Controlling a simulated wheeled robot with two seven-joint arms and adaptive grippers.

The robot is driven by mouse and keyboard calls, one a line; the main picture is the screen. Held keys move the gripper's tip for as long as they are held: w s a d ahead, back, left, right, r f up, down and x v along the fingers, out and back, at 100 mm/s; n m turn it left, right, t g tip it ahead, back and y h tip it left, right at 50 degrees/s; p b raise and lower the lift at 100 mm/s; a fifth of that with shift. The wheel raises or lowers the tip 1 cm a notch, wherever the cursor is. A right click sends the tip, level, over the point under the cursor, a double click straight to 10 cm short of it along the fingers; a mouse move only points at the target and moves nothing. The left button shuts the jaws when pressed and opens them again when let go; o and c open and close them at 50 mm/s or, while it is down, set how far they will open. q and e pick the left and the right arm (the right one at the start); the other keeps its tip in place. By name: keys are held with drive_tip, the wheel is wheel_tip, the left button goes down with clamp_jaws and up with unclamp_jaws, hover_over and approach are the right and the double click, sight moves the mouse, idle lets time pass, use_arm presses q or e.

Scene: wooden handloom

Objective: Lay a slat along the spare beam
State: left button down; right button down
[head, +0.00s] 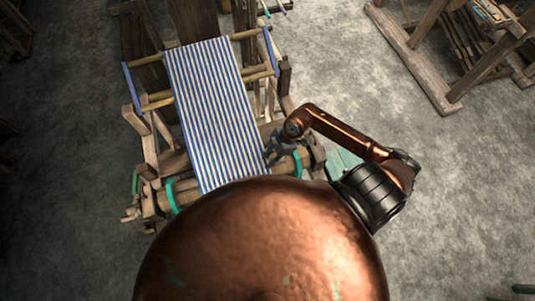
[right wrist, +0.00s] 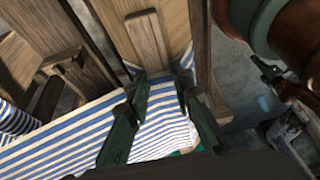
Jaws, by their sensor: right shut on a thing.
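My right gripper (head: 281,150) is at the front right of the loom, beside the striped cloth (head: 215,105). In the right wrist view its two dark green fingers (right wrist: 162,82) are over the cloth and shut on a slat, which is mostly hidden. A short wooden piece (right wrist: 145,38) shows just beyond the fingertips; I cannot tell if it is part of that slat. A round wooden beam (head: 187,192) with green rings runs across the front of the loom, partly behind my head shell. I cannot tell which beam is the spare one. My left gripper is out of view.
The loom has upper wooden rods (head: 147,60) and blue side bars (head: 131,81). A pale green board (head: 343,160) is right of the loom, below my right arm. Another wooden frame (head: 420,62) stands at upper right. Bare grey floor lies between.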

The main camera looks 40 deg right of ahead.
drive_tip(key=shift+s, duration=0.1)
drive_tip(key=c, duration=1.6)
unclamp_jaws()
drive_tip(key=v, duration=1.2)
